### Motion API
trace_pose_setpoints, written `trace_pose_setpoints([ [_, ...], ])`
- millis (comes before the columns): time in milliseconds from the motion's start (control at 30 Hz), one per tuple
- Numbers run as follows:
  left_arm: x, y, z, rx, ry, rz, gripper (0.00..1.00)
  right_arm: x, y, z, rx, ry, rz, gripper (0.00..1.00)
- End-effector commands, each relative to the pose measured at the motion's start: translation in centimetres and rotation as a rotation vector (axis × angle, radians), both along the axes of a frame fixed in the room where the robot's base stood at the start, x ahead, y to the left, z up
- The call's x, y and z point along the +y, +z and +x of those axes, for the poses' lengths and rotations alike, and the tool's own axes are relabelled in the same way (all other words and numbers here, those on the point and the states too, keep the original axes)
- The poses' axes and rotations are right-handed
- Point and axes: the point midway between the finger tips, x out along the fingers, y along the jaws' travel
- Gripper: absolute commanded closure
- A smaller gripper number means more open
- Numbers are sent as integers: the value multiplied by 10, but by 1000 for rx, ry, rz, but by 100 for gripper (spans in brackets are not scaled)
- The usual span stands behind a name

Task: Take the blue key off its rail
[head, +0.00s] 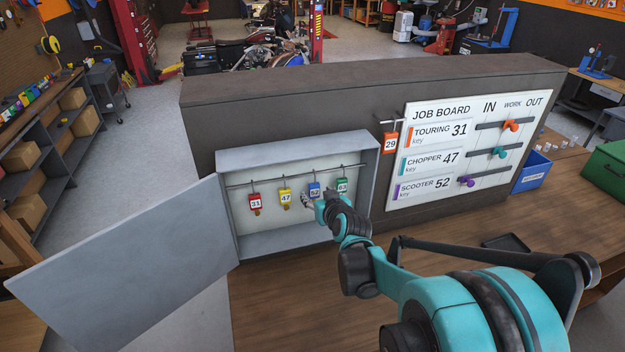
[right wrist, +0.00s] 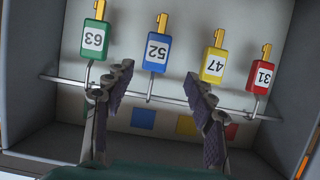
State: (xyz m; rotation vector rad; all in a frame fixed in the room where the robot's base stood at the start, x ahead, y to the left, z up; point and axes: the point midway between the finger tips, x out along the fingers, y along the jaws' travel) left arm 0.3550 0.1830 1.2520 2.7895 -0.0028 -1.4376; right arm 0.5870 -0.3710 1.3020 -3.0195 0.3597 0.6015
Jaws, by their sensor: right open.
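The blue key (head: 314,189), tagged 52, hangs on a hook of the rail (head: 265,181) inside the open grey cabinet. In the right wrist view, which is upside down, the blue key (right wrist: 157,52) hangs between green and yellow keys. My right gripper (head: 318,202) is at the cabinet opening, just in front of the blue key. In the wrist view the right gripper (right wrist: 158,76) is open, with one finger to each side of the blue key's hook. I cannot tell whether either finger touches anything. My left gripper is not in view.
Red key 31 (head: 255,203), yellow key 47 (head: 285,197) and green key 63 (head: 342,187) share the rail. The cabinet door (head: 130,265) stands open to the left. Key 29 (head: 390,141) hangs outside, beside the job board (head: 420,190).

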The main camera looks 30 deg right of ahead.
Motion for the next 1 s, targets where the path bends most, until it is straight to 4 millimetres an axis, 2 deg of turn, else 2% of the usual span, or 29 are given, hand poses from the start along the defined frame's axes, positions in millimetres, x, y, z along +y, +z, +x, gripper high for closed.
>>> trace_pose_setpoints([
  [567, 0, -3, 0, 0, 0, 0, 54, -18, -33, 58, 0, 1, 0, 45],
  [867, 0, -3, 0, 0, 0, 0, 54, -19, -35, 62, 1, 0, 0, 45],
  [1000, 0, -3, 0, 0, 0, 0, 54, -19, -35, 62, 1, 0, 0, 79],
])
